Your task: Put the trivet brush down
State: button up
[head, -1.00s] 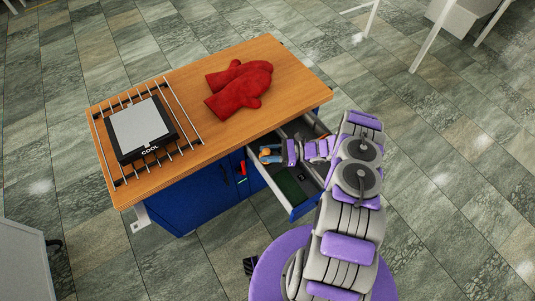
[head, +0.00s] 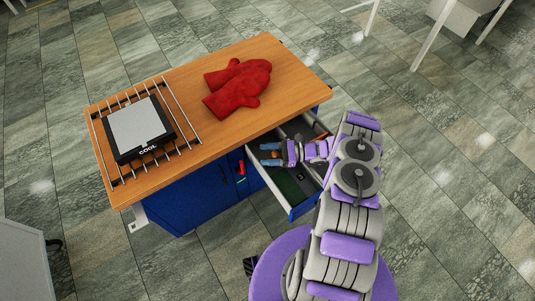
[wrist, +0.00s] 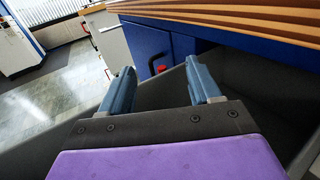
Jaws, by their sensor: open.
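My gripper (head: 267,154) is inside the open drawer (head: 269,187), with its two blue fingers spread apart.
The wooden worktop (head: 190,85) above the drawer carries red oven mitts (head: 238,86) and a metal trivet rack (head: 180,110) with a black-and-grey "COOL" plate (head: 137,124). A green item (head: 289,184) lies in the drawer's front part.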

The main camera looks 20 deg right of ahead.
jog(key=shift+a+r, duration=0.1)
jog(key=shift+r, duration=0.2)
jog(key=shift+r+p, duration=0.5)
jog(key=v, duration=0.7)
jog(key=a+r+n+g+h, duration=0.1)
jog(key=a+r+n+g, duration=0.2)
jog(key=r, duration=0.5)
jog(key=a+r+n+g+h, duration=0.1)
jog(key=a+r+n+g, duration=0.2)
jog(key=r, duration=0.5)
jog(key=s+a+r+n+g+h, duration=0.1)
jog(key=s+a+r+n+h, duration=0.15)
jog(key=r, duration=0.35)
jog(key=s+a+r+n+g+h, duration=0.2)
jog(key=s+a+r+n, duration=0.15)
jog(key=r, duration=0.25)
jog(key=s+r+n+h, duration=0.4)
jog(key=s+r+h, duration=0.3)
jog(key=s, duration=0.7)
jog(key=s+d+r+n+t+h, duration=0.1)
jog(key=s+d+r+n+h, duration=0.1)
jog(key=s, duration=0.4)
jog(key=s+d+r+n+t+h, duration=0.2)
jog(key=s, duration=0.5)
jog(key=shift+d+p, duration=0.3)
jog(key=shift+p, duration=0.15)
